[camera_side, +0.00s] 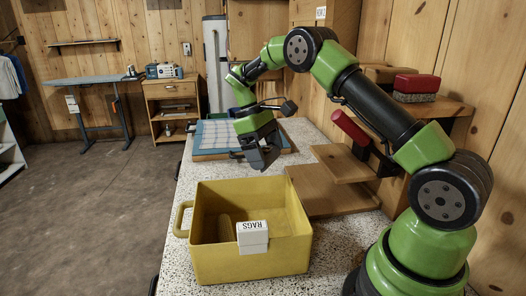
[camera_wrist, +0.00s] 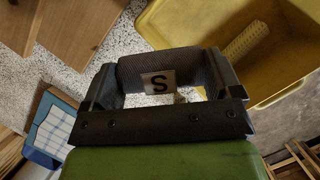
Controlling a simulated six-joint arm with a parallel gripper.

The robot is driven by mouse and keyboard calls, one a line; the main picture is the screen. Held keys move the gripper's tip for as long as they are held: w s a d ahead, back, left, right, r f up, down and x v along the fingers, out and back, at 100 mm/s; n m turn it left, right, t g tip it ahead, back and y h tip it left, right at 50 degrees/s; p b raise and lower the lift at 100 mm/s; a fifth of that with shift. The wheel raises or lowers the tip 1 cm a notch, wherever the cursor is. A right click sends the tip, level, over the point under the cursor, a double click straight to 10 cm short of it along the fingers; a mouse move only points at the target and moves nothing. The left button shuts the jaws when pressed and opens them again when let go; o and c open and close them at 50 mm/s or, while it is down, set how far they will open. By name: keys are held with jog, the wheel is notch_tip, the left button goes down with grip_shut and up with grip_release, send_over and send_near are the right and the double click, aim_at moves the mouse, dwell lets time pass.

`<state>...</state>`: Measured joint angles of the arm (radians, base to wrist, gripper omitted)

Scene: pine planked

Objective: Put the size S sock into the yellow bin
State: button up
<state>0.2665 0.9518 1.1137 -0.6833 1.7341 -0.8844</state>
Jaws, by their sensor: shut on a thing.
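The yellow bin (camera_side: 205,262) stands at the front of the speckled counter, with a handle on its left and a white RAGS label (camera_side: 253,237) on its front. It also shows at the upper right of the wrist view (camera_wrist: 178,22). My gripper (camera_side: 262,157) is above the counter, behind and higher than the bin. In the wrist view it is shut on a dark grey sock (camera_wrist: 200,66) bearing a pale S label (camera_wrist: 158,82). The sock spans between the two fingers. In the side view the sock is hard to tell from the dark fingers.
A blue-edged board with checked cloth (camera_side: 215,137) lies at the back of the counter. Wooden boards (camera_side: 330,196) lie right of the bin. A shelf with a red-topped brush (camera_side: 417,84) is on the right wall. A tan item (camera_side: 224,228) is inside the bin.

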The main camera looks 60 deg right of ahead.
aim_at(264, 148)
jog(key=a+r+m+y, duration=0.1)
jog(key=m, duration=0.2)
jog(key=s+a+r+m+y, duration=0.1)
jog(key=m, duration=0.2)
jog(key=s+a+r+m+t+y, duration=0.1)
jog(key=m, duration=0.2)
jog(key=shift+s+a+m+y, duration=0.2)
jog(key=shift+a+m+y, duration=0.1)
jog(key=shift+a+m, duration=0.1)
jog(key=f, duration=0.3)
jog(key=f+m, duration=0.1)
jog(key=f, duration=0.3)
jog(key=a+f+m, duration=0.1)
jog(key=f, duration=0.3)
jog(key=shift+s+t, duration=0.2)
jog(key=shift+t, duration=0.2)
jog(key=o, duration=0.7)
jog(key=shift+o, duration=0.2)
